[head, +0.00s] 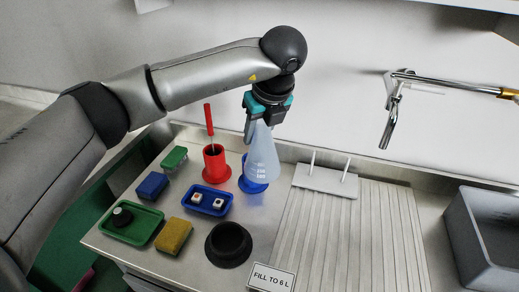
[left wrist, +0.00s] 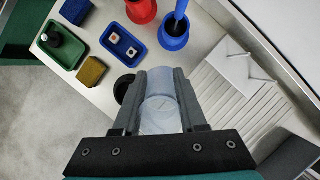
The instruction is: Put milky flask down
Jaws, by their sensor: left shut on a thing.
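The milky flask (head: 262,163) is a pale, translucent cone with white marks. It looks upright, neck up. My left gripper (head: 262,122) points down and is shut on its neck. In the left wrist view, the flask (left wrist: 160,108) sits between the two fingers of the left gripper (left wrist: 161,76). In the head view the flask partly hides a blue round holder (head: 253,186). The head view does not make clear whether the flask's base touches anything. My right gripper is not in view.
A red holder (head: 216,166) with a red-handled tool, a blue tray (head: 207,211), a green tray (head: 146,222), sponges and a black round holder (head: 228,245) crowd the left. The grooved board (head: 340,240) is largely bare, with a white two-peg rack (head: 325,181). A grey basin (head: 480,235) stands right.

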